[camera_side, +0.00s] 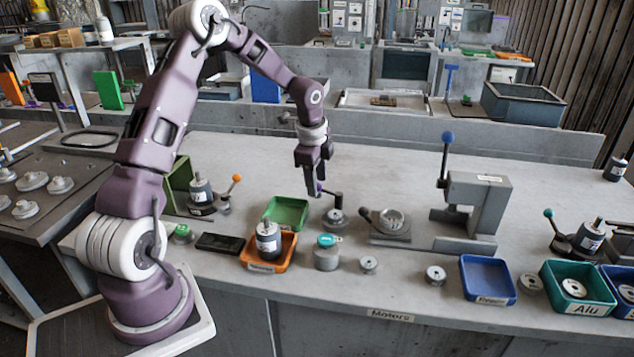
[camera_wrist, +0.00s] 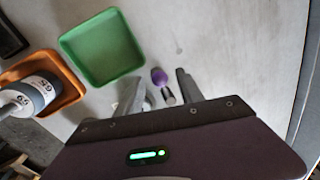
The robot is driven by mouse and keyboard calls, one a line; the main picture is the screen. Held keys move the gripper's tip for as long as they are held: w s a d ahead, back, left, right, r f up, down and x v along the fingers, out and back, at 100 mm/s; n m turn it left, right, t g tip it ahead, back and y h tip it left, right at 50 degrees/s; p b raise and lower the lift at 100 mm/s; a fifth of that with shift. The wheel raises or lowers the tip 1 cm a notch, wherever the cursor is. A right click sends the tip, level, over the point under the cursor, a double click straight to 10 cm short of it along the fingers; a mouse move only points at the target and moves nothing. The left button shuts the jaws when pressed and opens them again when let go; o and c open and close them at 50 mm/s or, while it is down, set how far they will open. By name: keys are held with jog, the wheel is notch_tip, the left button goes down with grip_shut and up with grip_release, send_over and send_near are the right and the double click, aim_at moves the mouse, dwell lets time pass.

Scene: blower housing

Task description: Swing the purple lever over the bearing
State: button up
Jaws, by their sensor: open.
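The purple lever's round knob (camera_wrist: 159,75) shows in the wrist view on a short dark and bright metal shaft. My gripper (camera_wrist: 159,90) is open, with one finger on each side of the shaft and the knob just past the fingertips in the picture; I see no clear contact. In the side view my gripper (camera_side: 316,190) points down at the lever (camera_side: 330,192), which reaches left from a dark post on a small round grey fixture (camera_side: 334,219). My gripper partly hides the knob there. I cannot make out the bearing clearly.
A green tray (camera_side: 287,213) and an orange tray (camera_side: 285,250) holding a motor (camera_side: 268,238) stand left of the fixture. A teal-topped cylinder (camera_side: 326,253) stands in front. A grey clamp (camera_side: 388,224) and a blue-knobbed press (camera_side: 470,205) stand right. The bench behind is clear.

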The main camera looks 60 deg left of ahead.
jog(key=shift+w+f, duration=0.1)
jog(key=shift+f, duration=0.35)
jog(key=shift+c, duration=0.3)
grip_shut()
